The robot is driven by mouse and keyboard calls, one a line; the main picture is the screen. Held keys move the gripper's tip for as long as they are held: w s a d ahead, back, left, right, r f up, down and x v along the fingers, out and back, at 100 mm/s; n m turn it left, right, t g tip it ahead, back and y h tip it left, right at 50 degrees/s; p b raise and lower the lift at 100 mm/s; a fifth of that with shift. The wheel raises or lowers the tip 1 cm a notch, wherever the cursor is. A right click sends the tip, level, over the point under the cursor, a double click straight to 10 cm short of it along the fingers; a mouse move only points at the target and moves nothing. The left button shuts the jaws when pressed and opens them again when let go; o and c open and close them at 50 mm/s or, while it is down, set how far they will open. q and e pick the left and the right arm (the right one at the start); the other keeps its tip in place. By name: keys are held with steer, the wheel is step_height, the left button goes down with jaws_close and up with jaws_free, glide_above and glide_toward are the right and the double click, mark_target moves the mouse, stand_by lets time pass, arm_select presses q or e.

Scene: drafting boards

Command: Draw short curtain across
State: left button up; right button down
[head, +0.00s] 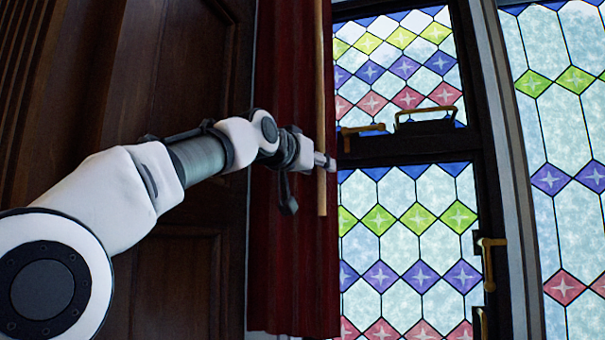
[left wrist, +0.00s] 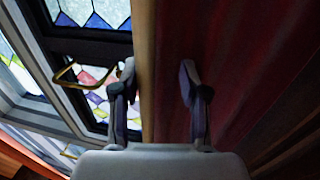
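A dark red curtain (head: 285,240) hangs bunched at the left of the stained-glass window. A thin wooden wand (head: 321,70) hangs upright along its right edge. My left gripper (head: 325,162) reaches the wand on its lower half. In the left wrist view my left gripper (left wrist: 158,80) is open, with its fingers well apart. The wand (left wrist: 147,60) lies between the fingers, closer to the left finger, with the red curtain (left wrist: 225,60) behind and to the right. I cannot tell whether a finger touches it. My right gripper is not in view.
The stained-glass window (head: 400,230) in a dark frame stands right of the curtain, uncovered. Brass handles (head: 430,112) stick out from its frame, another (head: 488,262) lower right. Dark wood panelling (head: 170,270) stands at left, behind my arm.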

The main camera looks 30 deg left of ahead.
arm_select(q)
steer(key=s+a+b, duration=0.2)
steer(key=s+b, duration=0.6)
steer(key=s, duration=0.1)
steer(key=w+p, duration=0.8)
steer(key=p, duration=0.1)
steer(key=shift+a+p, duration=0.2)
steer(key=shift+p, duration=0.15)
steer(key=shift+r, duration=0.1)
jaws_close()
